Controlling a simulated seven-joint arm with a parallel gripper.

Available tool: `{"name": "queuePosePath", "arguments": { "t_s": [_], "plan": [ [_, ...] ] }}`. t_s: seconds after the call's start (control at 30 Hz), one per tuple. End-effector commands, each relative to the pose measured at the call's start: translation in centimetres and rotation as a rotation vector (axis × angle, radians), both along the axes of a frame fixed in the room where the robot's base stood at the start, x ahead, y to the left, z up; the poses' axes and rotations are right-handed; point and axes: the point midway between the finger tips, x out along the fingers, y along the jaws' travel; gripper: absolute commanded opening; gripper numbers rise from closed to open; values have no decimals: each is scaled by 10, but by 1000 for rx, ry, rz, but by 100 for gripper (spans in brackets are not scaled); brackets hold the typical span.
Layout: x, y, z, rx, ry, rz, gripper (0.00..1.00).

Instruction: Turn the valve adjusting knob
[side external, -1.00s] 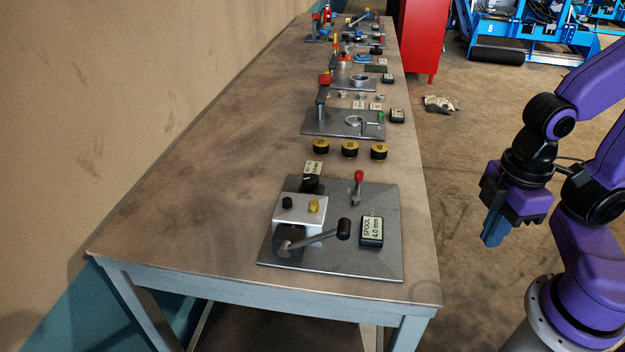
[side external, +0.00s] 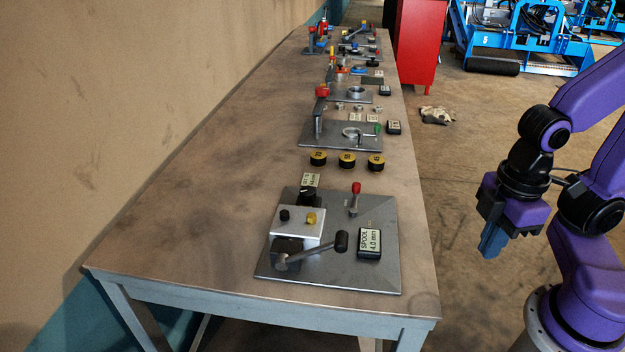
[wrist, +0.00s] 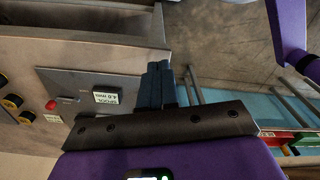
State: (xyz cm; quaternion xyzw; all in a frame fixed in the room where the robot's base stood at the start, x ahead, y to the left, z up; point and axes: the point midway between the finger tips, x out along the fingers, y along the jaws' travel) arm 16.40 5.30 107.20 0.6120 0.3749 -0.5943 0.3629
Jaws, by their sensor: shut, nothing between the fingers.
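A valve block (side external: 298,228) sits on a grey plate (side external: 345,272) near the table's front end. It has a small black knob (side external: 285,214) and a yellow knob (side external: 310,218) on top, and a lever with a black grip (side external: 341,241) at its front. A larger black knob (side external: 307,196) stands behind it by a paper label. I cannot tell which one is the adjusting knob. My gripper (side external: 490,252) is shut and empty, pointing down off the table's right side, well apart from the valve. Its blue fingers also show in the wrist view (wrist: 155,85).
A red-tipped toggle (side external: 355,197) and a black box reading "SPOOL 4.0 mm" (side external: 369,243) stand on the plate's right side. Several yellow-topped black discs (side external: 347,160) and other fixtures (side external: 340,134) lie farther back. The table's left part (side external: 180,220) is clear.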

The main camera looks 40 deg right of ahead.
Motion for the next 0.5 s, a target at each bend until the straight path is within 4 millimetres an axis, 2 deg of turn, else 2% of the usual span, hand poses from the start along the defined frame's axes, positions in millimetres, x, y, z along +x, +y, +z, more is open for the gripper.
{"name": "queuePosePath", "arguments": {
  "t_s": [0.03, 0.07, 0.2, 0.23, 0.27, 0.37, 0.5],
  "plan": [
    [0, 0, 0, 0, 0, 0, 0],
    [0, 0, 0, 0, 0, 0, 6],
    [7, 6, 4, 0, 0, 6, 52],
    [11, 9, 5, -1, -1, 10, 62],
    [17, 14, 8, -1, -1, 16, 67],
    [42, 32, 19, -4, -3, 42, 67],
    [89, 60, 37, -9, -3, 96, 67]
  ]
}}
